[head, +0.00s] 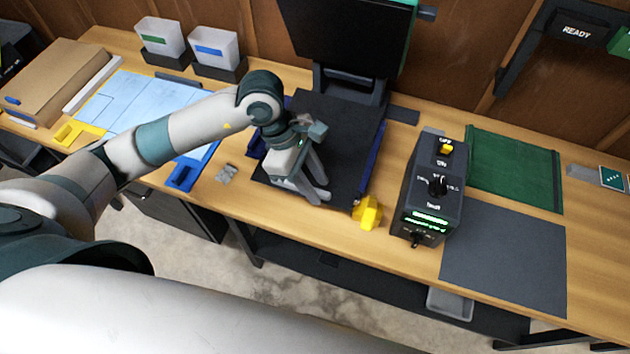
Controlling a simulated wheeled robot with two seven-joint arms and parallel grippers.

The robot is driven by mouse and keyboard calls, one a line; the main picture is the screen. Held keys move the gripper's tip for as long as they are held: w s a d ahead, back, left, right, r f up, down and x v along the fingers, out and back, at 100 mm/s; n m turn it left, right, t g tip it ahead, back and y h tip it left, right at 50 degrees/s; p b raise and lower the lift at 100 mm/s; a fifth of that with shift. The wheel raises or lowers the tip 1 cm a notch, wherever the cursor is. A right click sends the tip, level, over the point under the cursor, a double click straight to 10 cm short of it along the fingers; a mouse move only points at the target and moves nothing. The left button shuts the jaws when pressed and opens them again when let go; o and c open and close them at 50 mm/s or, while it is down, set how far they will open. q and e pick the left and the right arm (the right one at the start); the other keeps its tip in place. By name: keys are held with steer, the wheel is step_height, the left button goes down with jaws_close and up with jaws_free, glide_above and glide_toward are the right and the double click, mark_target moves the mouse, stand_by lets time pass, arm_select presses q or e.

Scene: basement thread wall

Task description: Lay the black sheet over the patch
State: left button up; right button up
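The black sheet (345,130) lies over the dark press bed, and strips of dark blue cloth (373,165) show along its left and right sides. The patch is not visible. My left gripper (322,197) points down at the front part of the sheet, with its fingertips at or just above it. Its fingers look close together, but I cannot tell whether they pinch the sheet's edge. My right gripper is not in view. The press's raised black upper plate (348,35) stands behind the bed.
A black control box (430,190) and a yellow block (368,212) stand right of the bed. Beyond lie a green cloth (515,168) and a bare dark grey mat (505,260). Left are a light blue sheet (125,100), two bins (214,50) and a cardboard box (55,78).

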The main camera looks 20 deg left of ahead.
arm_select(q)
steer(key=shift+r, duration=0.15)
steer(key=shift+r+p, duration=0.15)
steer(key=shift+p, duration=0.2)
steer(key=shift+a+r, duration=0.1)
steer(key=b+v, duration=0.4)
steer(key=v, duration=0.7)
steer(key=shift+r+b, duration=0.35)
steer(key=shift+b, duration=0.05)
